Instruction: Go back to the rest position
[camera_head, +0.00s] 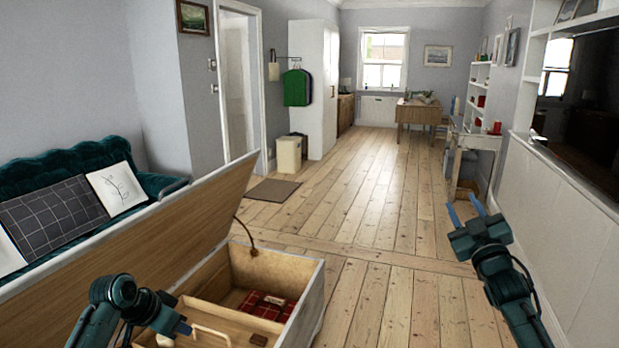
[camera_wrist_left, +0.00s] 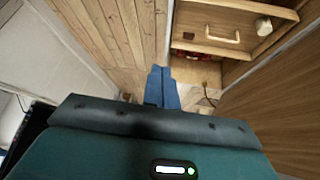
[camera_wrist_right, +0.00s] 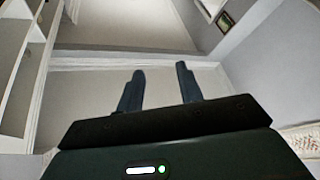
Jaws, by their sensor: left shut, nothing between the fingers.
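My left gripper (camera_head: 183,329) is at the lower left of the head view, over the near end of an open wooden chest (camera_head: 312,300). Its blue fingers are together and empty, as the left wrist view (camera_wrist_left: 162,88) also shows. My right gripper (camera_head: 464,209) is raised at the right of the head view, above the floor and clear of objects. Its two blue fingers are apart with nothing between them, as in the right wrist view (camera_wrist_right: 160,90).
The chest lid (camera_head: 150,225) stands open beside my left arm. A red checked item (camera_head: 262,304) lies inside the chest. A teal sofa (camera_head: 75,170) is behind the lid. A white panelled wall (camera_head: 560,200) runs close along my right arm. The floorboards (camera_head: 385,260) ahead are clear.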

